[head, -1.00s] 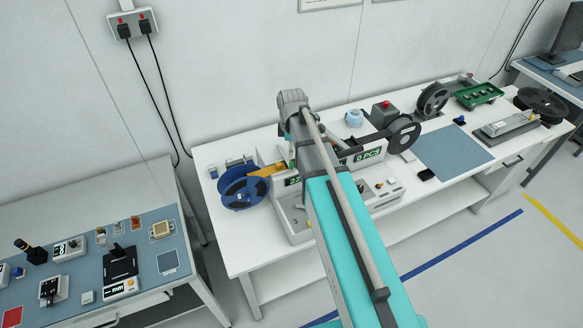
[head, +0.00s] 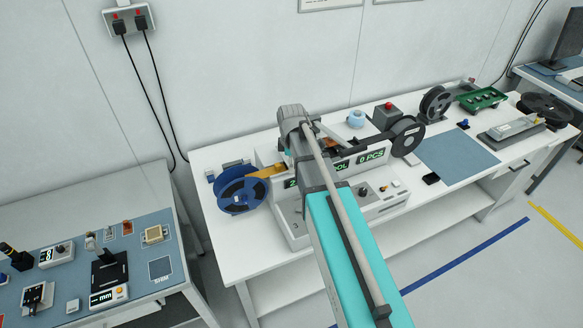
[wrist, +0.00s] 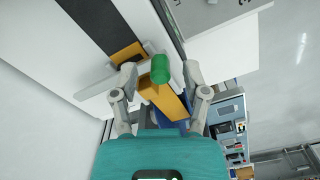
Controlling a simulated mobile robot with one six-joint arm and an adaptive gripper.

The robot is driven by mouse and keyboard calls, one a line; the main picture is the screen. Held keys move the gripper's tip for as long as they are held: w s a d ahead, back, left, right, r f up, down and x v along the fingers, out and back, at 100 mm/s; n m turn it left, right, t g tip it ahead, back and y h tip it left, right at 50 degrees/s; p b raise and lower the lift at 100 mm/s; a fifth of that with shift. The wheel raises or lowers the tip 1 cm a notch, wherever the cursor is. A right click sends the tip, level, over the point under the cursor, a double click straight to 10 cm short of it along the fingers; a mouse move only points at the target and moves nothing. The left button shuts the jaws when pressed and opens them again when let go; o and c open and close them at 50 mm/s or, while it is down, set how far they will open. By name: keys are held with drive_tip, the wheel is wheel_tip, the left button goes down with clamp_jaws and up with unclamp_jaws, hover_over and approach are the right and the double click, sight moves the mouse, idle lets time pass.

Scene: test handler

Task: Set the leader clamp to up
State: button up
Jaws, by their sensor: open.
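A green cylinder-shaped knob (wrist: 160,69), which looks like the leader clamp's handle, shows in the wrist view beside an orange strip (wrist: 166,101). My gripper (wrist: 159,74) is open, with one finger on each side of the knob. I cannot tell whether either finger touches it. In the head view, the grey and white machine (head: 300,230) stands on the white bench, and the orange strip (head: 266,171) runs to it from a blue reel (head: 241,190). My arm hides the clamp and my fingers there.
A dark reel (head: 407,136) sits at the machine's right. A second bench (head: 150,275) with instruments stands at the left. The wall is close behind the machine.

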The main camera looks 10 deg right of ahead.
drive_tip(key=shift+f, duration=0.2)
clamp_jaws()
idle(0.4)
